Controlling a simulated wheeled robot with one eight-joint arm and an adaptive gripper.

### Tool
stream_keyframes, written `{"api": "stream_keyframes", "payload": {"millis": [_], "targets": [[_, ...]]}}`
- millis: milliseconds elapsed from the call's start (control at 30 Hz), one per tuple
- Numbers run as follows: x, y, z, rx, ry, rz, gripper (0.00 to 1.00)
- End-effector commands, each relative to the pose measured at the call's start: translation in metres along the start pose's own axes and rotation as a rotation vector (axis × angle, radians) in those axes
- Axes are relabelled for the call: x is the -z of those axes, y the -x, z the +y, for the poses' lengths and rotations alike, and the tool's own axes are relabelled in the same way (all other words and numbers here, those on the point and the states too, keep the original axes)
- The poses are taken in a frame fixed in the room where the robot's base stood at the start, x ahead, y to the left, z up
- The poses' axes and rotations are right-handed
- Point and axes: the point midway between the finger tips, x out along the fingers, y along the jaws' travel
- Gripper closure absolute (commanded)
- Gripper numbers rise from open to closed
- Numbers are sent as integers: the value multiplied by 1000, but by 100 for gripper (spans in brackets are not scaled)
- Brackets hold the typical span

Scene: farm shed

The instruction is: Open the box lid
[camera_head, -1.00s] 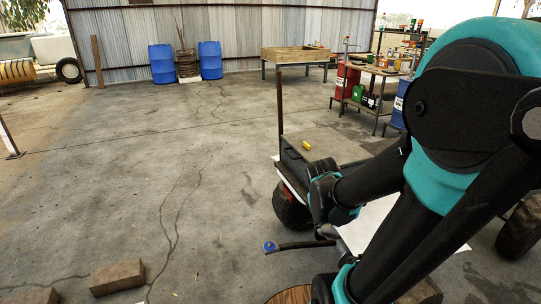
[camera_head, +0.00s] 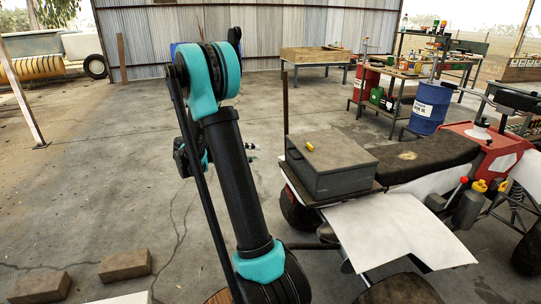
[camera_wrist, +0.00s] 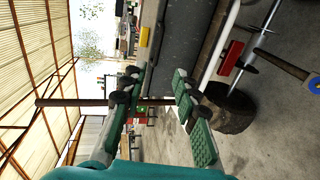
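The grey box (camera_head: 328,182) sits on the rear rack of a red and white quad bike. Its flat lid (camera_head: 335,156) is shut, with a small yellow piece (camera_head: 309,146) on top near the left edge. In the wrist view a dark grey face of the box (camera_wrist: 188,42) shows at top centre, turned sideways, with the yellow piece (camera_wrist: 144,37) beside it. My gripper (camera_wrist: 157,74) is open, with nothing between its teal-padded fingers. In the head view it is left of the box and apart from it, largely hidden behind my arm.
The quad bike (camera_head: 480,150) stands right of centre, its rear wheel (camera_head: 299,211) below the box. A thin upright post (camera_head: 285,104) rises behind the box's left side. Bricks (camera_head: 126,264) lie at lower left. Workbenches and a blue barrel (camera_head: 430,107) stand behind. Left floor is open.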

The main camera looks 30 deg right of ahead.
Motion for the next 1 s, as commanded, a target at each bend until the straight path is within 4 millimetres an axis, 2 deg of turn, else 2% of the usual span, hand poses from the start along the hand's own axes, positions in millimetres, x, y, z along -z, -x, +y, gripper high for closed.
{"api": "stream_keyframes", "payload": {"millis": [133, 267, 800, 1000], "targets": [[1, -8, 2, -14, -5, -8, 70], [0, -26, 2, -13, -4, -8, 70], [0, -131, 3, -11, -4, -7, 70], [0, -160, 3, -11, -4, -5, 70]]}}
